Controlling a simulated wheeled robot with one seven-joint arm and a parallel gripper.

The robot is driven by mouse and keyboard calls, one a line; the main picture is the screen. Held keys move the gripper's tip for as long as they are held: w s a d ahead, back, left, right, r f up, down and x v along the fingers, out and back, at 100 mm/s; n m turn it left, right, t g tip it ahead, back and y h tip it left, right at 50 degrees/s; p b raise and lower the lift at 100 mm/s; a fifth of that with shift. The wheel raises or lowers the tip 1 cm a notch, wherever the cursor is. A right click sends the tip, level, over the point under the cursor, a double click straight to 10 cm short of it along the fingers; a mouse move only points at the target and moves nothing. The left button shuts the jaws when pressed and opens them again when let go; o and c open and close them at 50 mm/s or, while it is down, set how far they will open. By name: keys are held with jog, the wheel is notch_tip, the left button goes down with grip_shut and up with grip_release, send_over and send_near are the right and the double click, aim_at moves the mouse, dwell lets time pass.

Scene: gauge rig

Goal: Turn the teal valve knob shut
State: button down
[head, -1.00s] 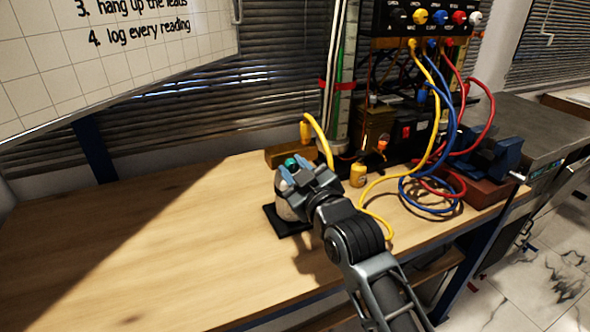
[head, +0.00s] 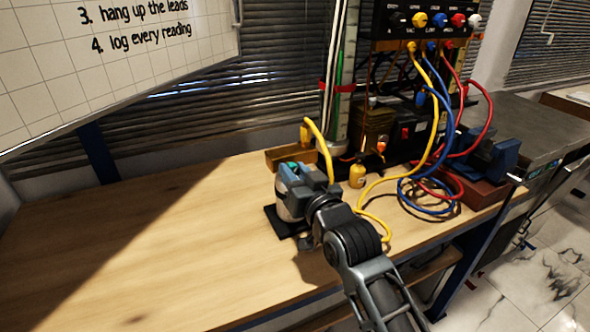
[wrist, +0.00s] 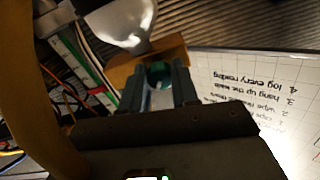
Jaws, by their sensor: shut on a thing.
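The teal valve knob (head: 291,165) sits on top of a pale rounded body (head: 285,210) that stands on a dark base plate (head: 280,226) on the bench. My gripper (head: 290,172) is at the knob, with its two blue-grey fingers on either side of it. In the wrist view the teal knob (wrist: 159,75) shows between the two fingertips (wrist: 161,82), and the fingers are shut on it. My gripper and wrist hide the right side of the body in the head view.
Behind the knob are a wooden block (head: 282,159) and a yellow lead (head: 322,140). A small yellow pot (head: 357,176) stands to the right. Blue leads (head: 425,205) loop near a dark red vise base (head: 477,188). The bench's left side (head: 110,265) is clear.

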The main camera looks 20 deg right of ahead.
jog(key=m+p, duration=0.3)
jog(key=m, duration=0.7)
jog(key=shift+p, duration=0.4)
jog(key=shift+m, duration=0.4)
jog(key=c, duration=0.8)
grip_release()
jog(key=shift+c, duration=0.2)
jog(key=s+b, duration=0.1)
jog(key=s, duration=0.7)
jog(key=shift+w+d, duration=0.1)
